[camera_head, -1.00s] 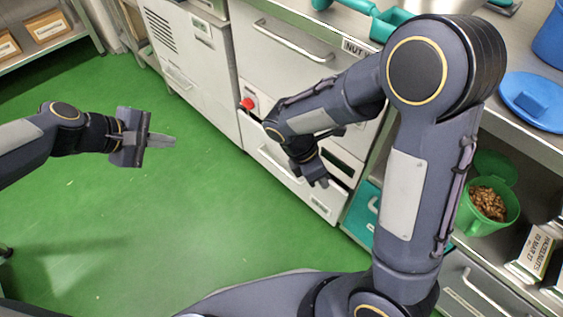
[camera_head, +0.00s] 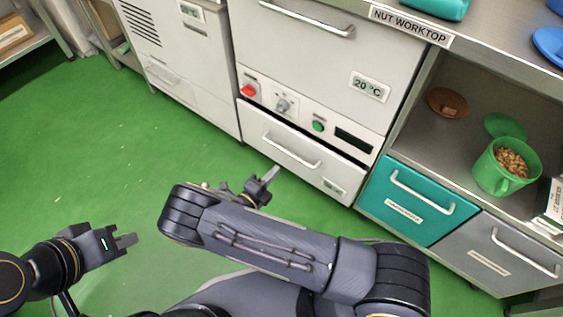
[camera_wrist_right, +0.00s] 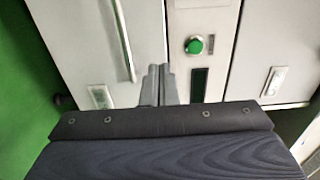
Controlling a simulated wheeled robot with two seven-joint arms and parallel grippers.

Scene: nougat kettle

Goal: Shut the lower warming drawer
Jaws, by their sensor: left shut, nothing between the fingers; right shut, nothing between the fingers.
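The lower warming drawer (camera_head: 280,150) is the white front with a bar handle, under the control panel in the head view. A narrow dark gap runs along its top edge, so it looks slightly open. In the right wrist view the drawer front (camera_wrist_right: 85,45) and its handle fill the left part. My right gripper (camera_head: 270,174) is shut and empty, in front of the drawer's lower edge in the head view. Its fingertips (camera_wrist_right: 158,70) lie over the seam between drawer and panel in the wrist view; contact is unclear. My left gripper (camera_head: 126,241) is shut and empty over the floor, away from the drawer.
The control panel (camera_head: 302,116) has a red knob, a grey knob, a green button and a dark display. A teal drawer (camera_head: 405,212) and a grey drawer (camera_head: 475,259) stand to the right. A green jug of nuts (camera_head: 505,167) is on the shelf. Green floor (camera_head: 100,170) is clear at left.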

